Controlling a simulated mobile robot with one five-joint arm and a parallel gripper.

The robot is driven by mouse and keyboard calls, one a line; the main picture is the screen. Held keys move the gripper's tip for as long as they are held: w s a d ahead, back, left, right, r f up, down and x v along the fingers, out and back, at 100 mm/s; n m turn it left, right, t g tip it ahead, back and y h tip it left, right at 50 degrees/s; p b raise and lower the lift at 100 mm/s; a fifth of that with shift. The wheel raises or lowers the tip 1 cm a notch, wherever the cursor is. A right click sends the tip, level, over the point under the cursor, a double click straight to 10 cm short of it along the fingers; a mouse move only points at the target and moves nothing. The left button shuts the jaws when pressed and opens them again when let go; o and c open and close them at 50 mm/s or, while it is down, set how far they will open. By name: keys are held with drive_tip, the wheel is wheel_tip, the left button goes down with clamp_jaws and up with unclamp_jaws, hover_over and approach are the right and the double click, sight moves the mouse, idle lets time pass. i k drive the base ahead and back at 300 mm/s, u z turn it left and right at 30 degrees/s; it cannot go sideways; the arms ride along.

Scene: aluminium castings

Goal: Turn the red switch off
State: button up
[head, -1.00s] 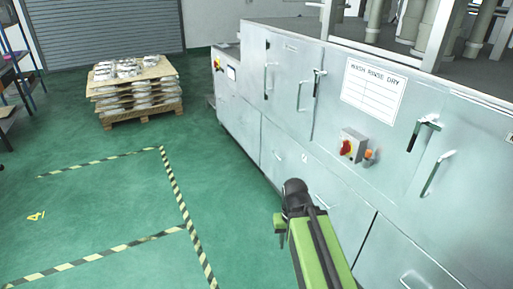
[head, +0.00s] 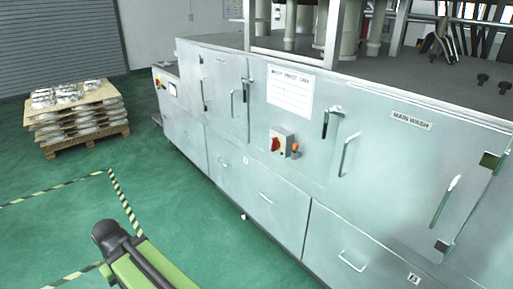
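The red switch (head: 276,144) is a red rotary handle on a small grey box fixed to the front of a long metal washing machine (head: 230,165). An orange knob (head: 295,147) sits at the box's right side. The switch is too small to tell its exact position. My green and black arm (head: 140,262) shows at the lower left, over the floor and well apart from the switch. The gripper's fingers cannot be made out clearly at the arm's end.
The machine's front has several door handles, one (head: 347,155) right of the switch, and a white label sheet (head: 290,91) above it. A pallet of castings (head: 78,118) stands at the far left. Green floor (head: 185,225) before the machine is free, with striped tape lines.

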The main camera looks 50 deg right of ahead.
sight(275, 143)
drive_tip(key=z, duration=0.25)
drive_tip(key=i, duration=1)
drive_tip(key=u, duration=0.3)
